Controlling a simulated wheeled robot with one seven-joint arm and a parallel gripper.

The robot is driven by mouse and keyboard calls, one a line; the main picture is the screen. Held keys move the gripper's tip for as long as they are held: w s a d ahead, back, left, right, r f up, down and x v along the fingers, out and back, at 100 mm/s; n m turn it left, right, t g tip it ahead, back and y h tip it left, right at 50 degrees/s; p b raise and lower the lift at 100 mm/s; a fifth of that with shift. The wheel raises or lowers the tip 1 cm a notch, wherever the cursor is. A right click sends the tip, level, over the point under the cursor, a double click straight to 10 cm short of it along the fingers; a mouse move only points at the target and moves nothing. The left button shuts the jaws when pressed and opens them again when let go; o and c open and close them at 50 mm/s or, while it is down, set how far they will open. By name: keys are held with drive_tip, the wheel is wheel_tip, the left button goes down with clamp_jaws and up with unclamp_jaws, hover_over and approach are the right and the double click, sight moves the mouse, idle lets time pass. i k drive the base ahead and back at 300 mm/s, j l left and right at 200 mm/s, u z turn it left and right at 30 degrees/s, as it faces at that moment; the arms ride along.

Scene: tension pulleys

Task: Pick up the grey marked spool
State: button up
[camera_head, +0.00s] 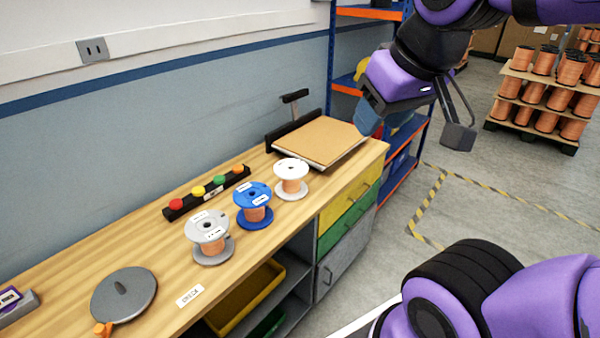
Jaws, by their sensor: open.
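The grey marked spool (208,237) stands upright on the wooden workbench, with white labels on its top flange and copper-coloured wire around its core. A blue spool (253,204) stands just behind it to the right, and a white spool (291,179) stands farther right. My gripper (417,133) is raised at the upper right, beyond the bench's right end and well apart from the spools. Its fingers are apart and I see nothing between them.
The bench (150,245) runs along a wall. A black bar with coloured buttons (208,192) lies behind the spools. A board (320,139) is at the right end, a grey disc (124,294) at the front left. Shelving and a spool rack (545,100) stand beyond.

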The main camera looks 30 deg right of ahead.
sight(208, 229)
drive_tip(key=u, duration=1.95)
drive_tip(key=i+z, duration=0.15)
drive_tip(key=z, duration=0.3)
drive_tip(key=i+j+z, duration=0.1)
drive_tip(key=z, duration=0.3)
drive_tip(key=i+j+z, duration=0.1)
drive_tip(key=z, duration=0.35)
drive_tip(key=i+j, duration=0.05)
